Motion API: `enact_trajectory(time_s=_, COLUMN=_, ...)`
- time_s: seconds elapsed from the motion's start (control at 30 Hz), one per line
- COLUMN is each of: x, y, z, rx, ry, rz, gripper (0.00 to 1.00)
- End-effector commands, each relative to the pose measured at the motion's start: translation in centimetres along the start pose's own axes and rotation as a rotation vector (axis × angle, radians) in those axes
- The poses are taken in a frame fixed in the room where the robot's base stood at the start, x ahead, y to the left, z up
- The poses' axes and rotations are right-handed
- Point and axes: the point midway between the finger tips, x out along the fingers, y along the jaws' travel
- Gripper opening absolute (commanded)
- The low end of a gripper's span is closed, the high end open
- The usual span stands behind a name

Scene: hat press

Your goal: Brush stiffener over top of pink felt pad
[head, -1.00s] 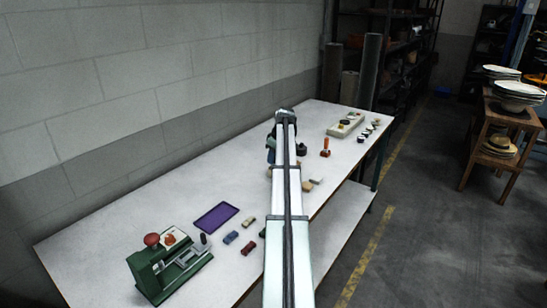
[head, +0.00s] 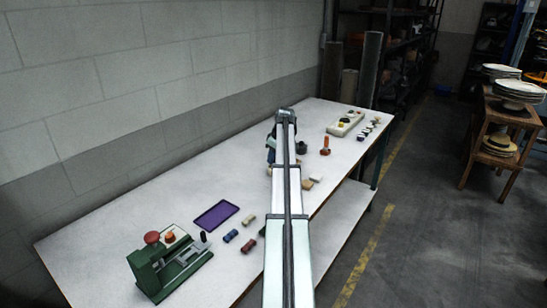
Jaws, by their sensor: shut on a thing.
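My arm (head: 286,230) runs up the middle of the head view and ends over the far half of the table. My gripper's fingers are hidden behind the arm, so what they hold does not show. A dark blue and teal shape (head: 270,147) shows just left of the arm's far end; I cannot tell what it is. A small dark round pot (head: 302,148) stands just right of the arm there. I cannot make out a pink felt pad or a brush; they may be behind the arm.
The white table (head: 110,220) runs along a block wall. A green press (head: 165,268) stands near left, with a purple tray (head: 216,215) and several small blocks beside it. An orange-red tool (head: 325,146) and a pale tray (head: 345,124) with small items are at the far right.

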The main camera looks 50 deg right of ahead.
Motion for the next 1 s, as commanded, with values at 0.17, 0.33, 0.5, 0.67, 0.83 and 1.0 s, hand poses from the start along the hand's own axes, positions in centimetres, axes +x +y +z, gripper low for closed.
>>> enact_trajectory(time_s=0.17, x=0.1, y=0.0, z=0.0, rx=0.000, ry=-0.001, rz=0.000, gripper=0.00)
enact_trajectory(time_s=0.33, x=0.0, y=0.0, z=0.0, rx=0.000, ry=-0.001, rz=0.000, gripper=0.00)
enact_trajectory(time_s=0.5, x=-0.6, y=0.0, z=-0.2, rx=0.000, ry=0.000, rz=0.000, gripper=0.00)
enact_trajectory(time_s=0.67, x=-1.6, y=0.0, z=-0.5, rx=0.000, ry=0.000, rz=0.001, gripper=0.00)
enact_trajectory(time_s=0.83, x=-2.6, y=0.0, z=-0.7, rx=0.000, ry=0.000, rz=0.000, gripper=0.00)
enact_trajectory(time_s=1.0, x=-3.6, y=0.1, z=-1.0, rx=0.000, ry=0.000, rz=0.001, gripper=0.00)
